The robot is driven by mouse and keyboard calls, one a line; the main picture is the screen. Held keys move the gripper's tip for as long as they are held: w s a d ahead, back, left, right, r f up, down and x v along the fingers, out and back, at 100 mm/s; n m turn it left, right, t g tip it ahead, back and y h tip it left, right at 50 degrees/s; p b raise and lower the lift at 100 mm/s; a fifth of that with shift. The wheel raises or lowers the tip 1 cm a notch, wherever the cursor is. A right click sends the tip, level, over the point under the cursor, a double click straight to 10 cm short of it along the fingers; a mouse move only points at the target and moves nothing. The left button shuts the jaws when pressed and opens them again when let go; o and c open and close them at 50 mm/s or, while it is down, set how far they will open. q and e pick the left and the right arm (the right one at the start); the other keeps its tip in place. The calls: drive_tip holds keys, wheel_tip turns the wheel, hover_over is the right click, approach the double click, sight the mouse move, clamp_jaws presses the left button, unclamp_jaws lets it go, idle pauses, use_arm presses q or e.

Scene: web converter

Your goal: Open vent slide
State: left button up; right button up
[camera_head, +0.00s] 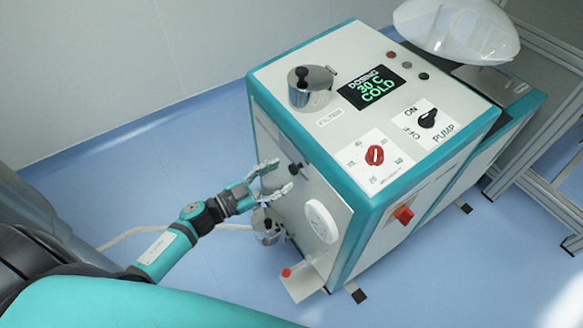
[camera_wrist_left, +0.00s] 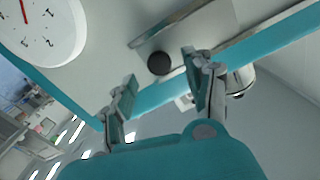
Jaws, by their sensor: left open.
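The vent slide shows as a small black knob (camera_head: 296,169) on the pale left side face of the white and teal machine. In the left wrist view the round black knob (camera_wrist_left: 159,63) sits on a grey plate beside a thin metal rail (camera_wrist_left: 172,22). My left gripper (camera_head: 283,176) is open at this side face, its fingers close to the knob. In the left wrist view its two fingertips (camera_wrist_left: 160,67) stand apart on either side of the knob. I cannot tell if either finger touches it. My right gripper is not in view.
The machine's top carries a metal filter pot (camera_head: 311,86), a dosing display (camera_head: 371,87), a red dial (camera_head: 375,155) and a black pump switch (camera_head: 428,119). A white round gauge (camera_head: 321,221) sits right of my gripper. A metal pot (camera_head: 267,226) is below.

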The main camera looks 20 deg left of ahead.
sight(291, 170)
use_arm(q)
drive_tip(key=shift+x, duration=2.25)
drive_tip(key=shift+c, duration=0.2)
clamp_jaws()
